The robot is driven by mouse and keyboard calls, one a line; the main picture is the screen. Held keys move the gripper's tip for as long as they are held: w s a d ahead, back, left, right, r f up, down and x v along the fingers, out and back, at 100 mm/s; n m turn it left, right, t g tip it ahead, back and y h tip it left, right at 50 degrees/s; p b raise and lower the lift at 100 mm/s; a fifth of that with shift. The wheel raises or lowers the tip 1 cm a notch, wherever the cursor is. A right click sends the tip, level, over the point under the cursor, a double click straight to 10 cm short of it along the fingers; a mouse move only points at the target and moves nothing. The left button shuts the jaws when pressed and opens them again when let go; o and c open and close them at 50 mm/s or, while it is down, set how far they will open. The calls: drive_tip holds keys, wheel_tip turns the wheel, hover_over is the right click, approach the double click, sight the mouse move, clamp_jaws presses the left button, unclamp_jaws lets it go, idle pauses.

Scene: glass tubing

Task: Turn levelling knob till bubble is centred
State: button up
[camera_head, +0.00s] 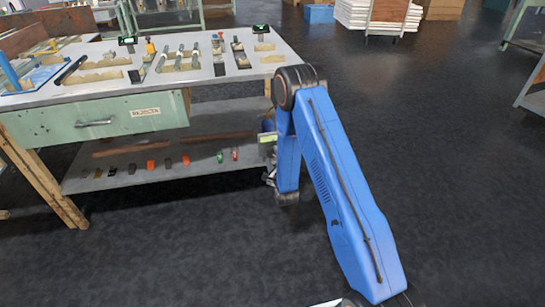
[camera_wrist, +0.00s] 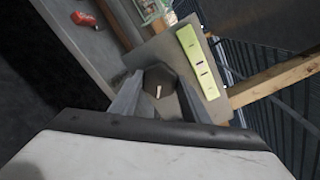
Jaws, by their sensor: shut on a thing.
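The levelling knob (camera_wrist: 160,76) is dark, with a short white mark on its face, in the middle of the wrist view. My gripper (camera_wrist: 158,97) is shut on it, one finger on each side. A yellow-green level vial (camera_wrist: 197,62) lies on a grey plate (camera_wrist: 160,50) just right of the knob. Dark lines cross the vial, but the bubble is too small to place surely. In the head view the vial (camera_head: 267,138) is a small pale patch at the bench's right end. My gripper (camera_head: 269,177) is low beside it, and the knob is hidden there.
The bench (camera_head: 225,70) holds tubes and blocks on top. Its lower shelf (camera_head: 190,178) carries rods and several small coloured items. A wooden leg (camera_wrist: 275,80) is close right of the plate. The dark floor right of the bench is open.

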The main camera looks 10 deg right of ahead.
drive_tip(key=shift+d+f+m, duration=0.1)
drive_tip(key=shift+m, duration=1.9)
drive_tip(key=o, duration=1)
drive_tip(key=shift+o, duration=0.2)
drive_tip(key=s, duration=1.7)
drive_tip(key=shift+s, duration=0.25)
drive_tip(key=shift+w, duration=0.1)
